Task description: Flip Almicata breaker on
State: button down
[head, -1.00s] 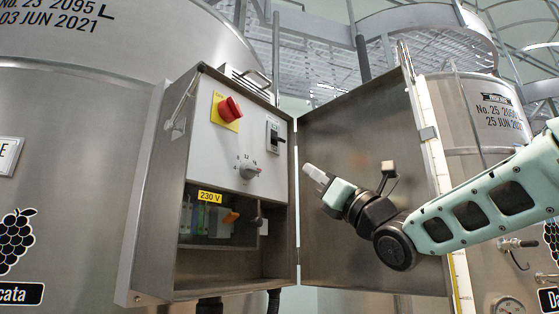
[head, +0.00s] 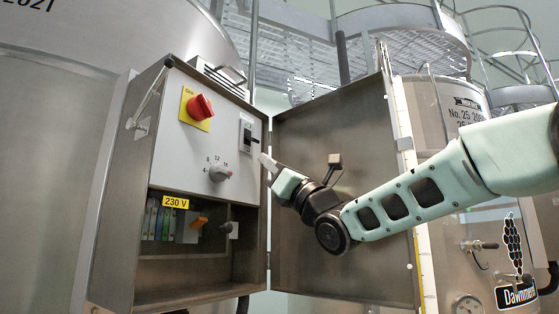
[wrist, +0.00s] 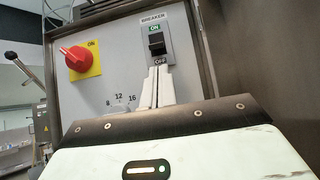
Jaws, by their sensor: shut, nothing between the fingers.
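The breaker (head: 247,136) is a black toggle on a light plate at the upper right of the open cabinet's panel. In the wrist view the black toggle (wrist: 157,43) sits between a green ON label above and an OFF label below. I cannot tell for certain which way it is set. My gripper (head: 264,160) is shut and empty, just right of and below the breaker in the head view. In the wrist view its pale fingertips (wrist: 158,69) point up at the OFF label, just below the toggle. Whether they touch the plate is unclear.
The panel also carries a red rotary switch (head: 200,107) on yellow and a grey numbered knob (head: 220,173). A 230 V compartment (head: 176,202) lies below. The cabinet door (head: 345,225) stands open on the right, behind my arm. Steel vats (head: 45,150) flank the cabinet.

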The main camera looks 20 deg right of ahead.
aim_at(252, 140)
jog(key=shift+p+x, duration=1)
jog(key=shift+x, duration=1.1)
